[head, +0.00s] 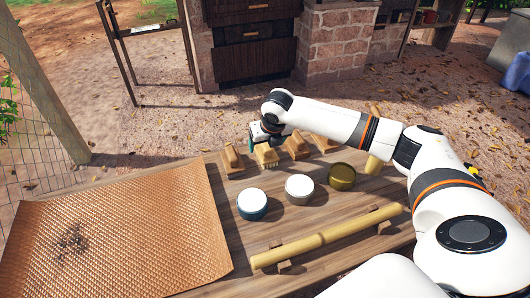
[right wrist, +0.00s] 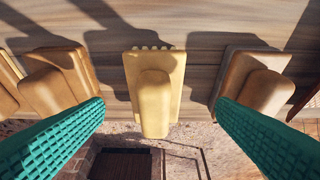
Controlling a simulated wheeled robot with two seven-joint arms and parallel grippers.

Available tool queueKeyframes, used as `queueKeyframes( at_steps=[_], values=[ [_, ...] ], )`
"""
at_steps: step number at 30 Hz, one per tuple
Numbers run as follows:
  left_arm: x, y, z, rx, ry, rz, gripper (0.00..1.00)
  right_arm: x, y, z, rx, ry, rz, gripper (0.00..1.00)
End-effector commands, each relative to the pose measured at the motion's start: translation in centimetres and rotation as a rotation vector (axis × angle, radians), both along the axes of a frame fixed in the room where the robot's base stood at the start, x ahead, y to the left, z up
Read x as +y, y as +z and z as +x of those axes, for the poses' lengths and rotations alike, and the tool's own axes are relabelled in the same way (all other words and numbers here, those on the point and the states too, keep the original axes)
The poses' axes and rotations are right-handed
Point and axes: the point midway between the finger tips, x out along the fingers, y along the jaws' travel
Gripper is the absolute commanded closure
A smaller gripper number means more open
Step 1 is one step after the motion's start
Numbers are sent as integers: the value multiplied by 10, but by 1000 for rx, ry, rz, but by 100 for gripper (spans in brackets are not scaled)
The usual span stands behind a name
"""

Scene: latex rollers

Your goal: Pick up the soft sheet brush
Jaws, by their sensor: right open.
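Several wooden-handled brushes or tools stand in a row at the table's far edge. A pale yellow one with a notched edge (head: 266,157) is second from the left in the head view. It is centred in the right wrist view (right wrist: 157,90). A brown one (head: 232,160) stands to its left, and others (head: 297,147) to its right. I cannot tell by look which is the soft sheet brush. My right gripper (head: 263,143) is open above the pale one, its teal fingers (right wrist: 160,112) spread wide to either side, apart from it. My left gripper is out of view.
The wooden table (head: 215,187) also holds a blue jar (head: 252,205), a grey jar (head: 299,189), an olive tin (head: 342,177) and a long wooden roller (head: 325,237). A textured orange-brown sheet (head: 150,225) covers the left side. Neighbouring tools stand near both fingers.

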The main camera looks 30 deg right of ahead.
Motion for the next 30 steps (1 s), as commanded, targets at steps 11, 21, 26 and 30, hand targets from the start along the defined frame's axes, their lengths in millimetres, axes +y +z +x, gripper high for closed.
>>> queueKeyframes(
  at_steps=[11,21,26,30],
  values=[
    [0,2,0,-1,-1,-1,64,-7,-31,17,1,-2,1,20],
    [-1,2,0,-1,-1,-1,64,-13,-61,32,-1,1,-1,20],
    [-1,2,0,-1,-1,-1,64,-14,-61,32,-1,1,-1,20],
    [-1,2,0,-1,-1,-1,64,-14,-61,32,-1,0,0,38]
  ],
)
